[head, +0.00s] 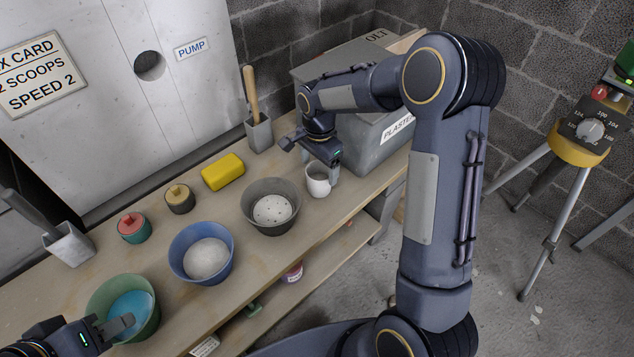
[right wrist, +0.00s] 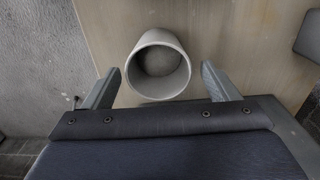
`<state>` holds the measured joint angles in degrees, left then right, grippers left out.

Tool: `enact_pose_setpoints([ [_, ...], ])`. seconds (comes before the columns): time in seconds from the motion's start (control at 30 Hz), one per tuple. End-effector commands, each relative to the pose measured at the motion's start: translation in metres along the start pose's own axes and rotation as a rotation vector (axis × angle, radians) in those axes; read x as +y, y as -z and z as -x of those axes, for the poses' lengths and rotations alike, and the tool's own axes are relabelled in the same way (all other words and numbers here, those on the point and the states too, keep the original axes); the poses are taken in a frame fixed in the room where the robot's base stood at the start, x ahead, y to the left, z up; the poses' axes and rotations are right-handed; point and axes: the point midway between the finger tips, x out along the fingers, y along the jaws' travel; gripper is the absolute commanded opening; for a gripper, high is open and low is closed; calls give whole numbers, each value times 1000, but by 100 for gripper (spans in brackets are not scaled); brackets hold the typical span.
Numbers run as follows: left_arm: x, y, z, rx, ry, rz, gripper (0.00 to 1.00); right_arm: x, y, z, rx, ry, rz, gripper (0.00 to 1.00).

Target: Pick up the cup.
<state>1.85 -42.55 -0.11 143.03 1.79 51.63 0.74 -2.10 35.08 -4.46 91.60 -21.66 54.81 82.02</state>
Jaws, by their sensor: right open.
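The pale grey cup (head: 317,187) stands upright near the front edge of the workbench, right of the dark grey bowl. In the right wrist view the cup (right wrist: 158,93) is seen from above, its mouth facing the camera, and it looks empty. My right gripper (head: 322,170) is over the cup, pointing down. In the right wrist view my right gripper (right wrist: 161,73) is open, one finger on either side of the cup, with visible gaps. My left gripper (head: 118,325) is at the lower left, by the green bowl; its jaw opening is not clear.
On the workbench (head: 228,257) are a dark grey bowl (head: 288,221), a blue bowl (head: 217,273), a green bowl (head: 98,293), a yellow block (head: 223,172) and small lidded pots. A grey PLASTER bin (head: 368,152) stands right behind the cup. A tripod device (head: 577,150) stands at right.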

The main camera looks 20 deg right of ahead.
Motion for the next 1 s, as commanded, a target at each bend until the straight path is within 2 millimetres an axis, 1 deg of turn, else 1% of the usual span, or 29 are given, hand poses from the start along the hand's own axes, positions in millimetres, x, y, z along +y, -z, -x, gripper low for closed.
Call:
enact_pose_setpoints([
  [0.2,-3,-4,-7,0,0,0,36,2,0,-34,-2,-3,-1,81],
  [0.3,-4,-4,-8,0,0,0,36,2,0,-45,-2,-2,0,81],
  [0.53,-4,-4,-8,0,0,0,36,1,0,-46,-2,0,1,81],
  [0.9,-4,-4,-8,0,0,0,36,1,0,-46,-1,0,0,33],
  [1.0,-4,-4,-8,0,0,0,36,1,0,-45,-1,1,0,32],
])
